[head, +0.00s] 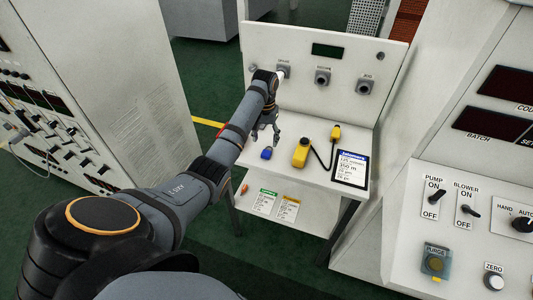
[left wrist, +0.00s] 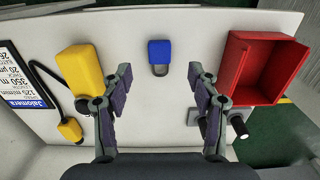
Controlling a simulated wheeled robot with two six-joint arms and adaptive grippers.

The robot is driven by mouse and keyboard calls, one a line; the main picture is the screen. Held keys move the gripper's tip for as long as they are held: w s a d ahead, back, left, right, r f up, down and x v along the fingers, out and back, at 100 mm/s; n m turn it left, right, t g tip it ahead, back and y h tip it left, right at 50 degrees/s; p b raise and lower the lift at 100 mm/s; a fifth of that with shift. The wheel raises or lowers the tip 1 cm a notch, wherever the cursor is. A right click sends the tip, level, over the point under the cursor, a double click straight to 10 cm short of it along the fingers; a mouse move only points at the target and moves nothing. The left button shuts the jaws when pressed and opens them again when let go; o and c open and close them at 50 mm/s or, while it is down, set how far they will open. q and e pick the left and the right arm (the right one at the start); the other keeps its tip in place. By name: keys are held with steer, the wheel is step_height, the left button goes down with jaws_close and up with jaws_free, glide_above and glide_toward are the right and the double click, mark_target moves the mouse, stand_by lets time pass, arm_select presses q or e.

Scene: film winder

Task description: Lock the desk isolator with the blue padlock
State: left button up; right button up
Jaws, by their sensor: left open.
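The blue padlock (head: 266,153) lies on the white desk top (head: 318,188). In the left wrist view the padlock (left wrist: 159,50) is ahead of the fingertips, its pale shackle pointing back toward my gripper. My left gripper (head: 266,136) is above the desk, close to the padlock; in the left wrist view (left wrist: 160,78) its fingers are spread with nothing between them. The padlock lies apart from both fingers. I cannot tell which fitting is the isolator; a grey fitting with a black knob (left wrist: 238,124) shows partly behind the right-hand finger. My right gripper is out of view.
A yellow device (head: 300,153) with a cable to a smaller yellow piece (head: 335,132) lies right of the padlock, beside a label card (head: 351,168). A red open bin (left wrist: 264,68) stands on the other side. The desk's upright panel (head: 300,50) carries several knobs.

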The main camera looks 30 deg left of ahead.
mark_target(266, 153)
arm_select(q)
step_height(266, 153, down, 2)
steer(key=shift+f, duration=0.3)
step_height(266, 153, down, 4)
steer(key=shift+p, duration=0.8)
steer(key=shift+f, duration=0.4)
jaws_close()
steer(key=shift+w+r, duration=0.1)
